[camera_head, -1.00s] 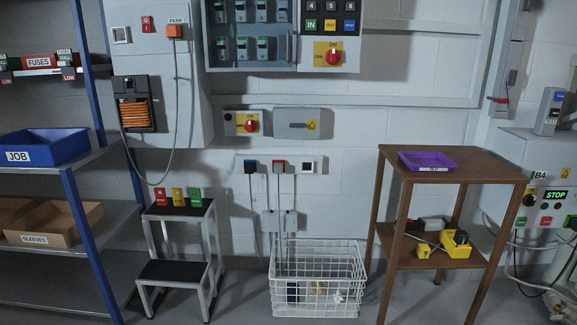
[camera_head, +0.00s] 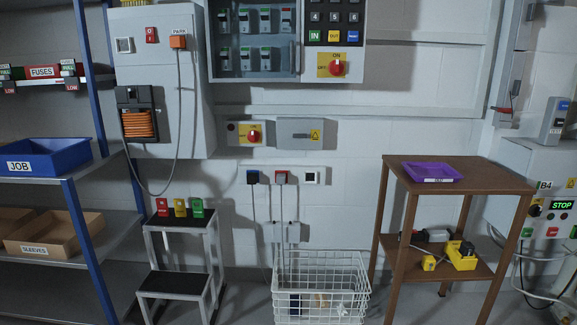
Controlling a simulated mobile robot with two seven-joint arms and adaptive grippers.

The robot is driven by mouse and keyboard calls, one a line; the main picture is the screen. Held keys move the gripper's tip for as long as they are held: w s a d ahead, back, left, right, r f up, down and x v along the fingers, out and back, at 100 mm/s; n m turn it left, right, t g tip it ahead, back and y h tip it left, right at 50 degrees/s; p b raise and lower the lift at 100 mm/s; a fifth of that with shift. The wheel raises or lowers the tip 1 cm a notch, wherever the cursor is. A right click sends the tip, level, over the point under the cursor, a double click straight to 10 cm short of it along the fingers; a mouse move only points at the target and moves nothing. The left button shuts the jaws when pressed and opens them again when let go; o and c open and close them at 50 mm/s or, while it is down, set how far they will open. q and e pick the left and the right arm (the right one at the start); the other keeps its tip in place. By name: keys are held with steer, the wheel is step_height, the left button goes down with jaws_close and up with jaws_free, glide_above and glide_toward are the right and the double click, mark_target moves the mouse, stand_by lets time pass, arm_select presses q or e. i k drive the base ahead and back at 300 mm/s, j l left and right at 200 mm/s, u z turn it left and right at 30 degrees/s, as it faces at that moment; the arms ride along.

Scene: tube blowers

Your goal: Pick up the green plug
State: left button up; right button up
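A small green upright piece (camera_head: 197,207) stands at the right end of a row on the top step of the grey step stool (camera_head: 210,240). A yellow piece (camera_head: 180,207) and a red piece (camera_head: 162,207) stand to its left. They are too small to tell whether the green one is a plug. Neither of my grippers is in view.
A white wire basket (camera_head: 320,285) stands on the floor right of the stool. A brown wooden table (camera_head: 480,170) with a purple tray (camera_head: 431,172) is at the right. Shelves with a blue JOB bin (camera_head: 45,158) and a cardboard SLEEVES box (camera_head: 50,237) are at the left.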

mark_target(251, 178)
steer(key=i+j+u, duration=0.15)
steer(key=i+j, duration=0.6)
steer(key=i, duration=0.1)
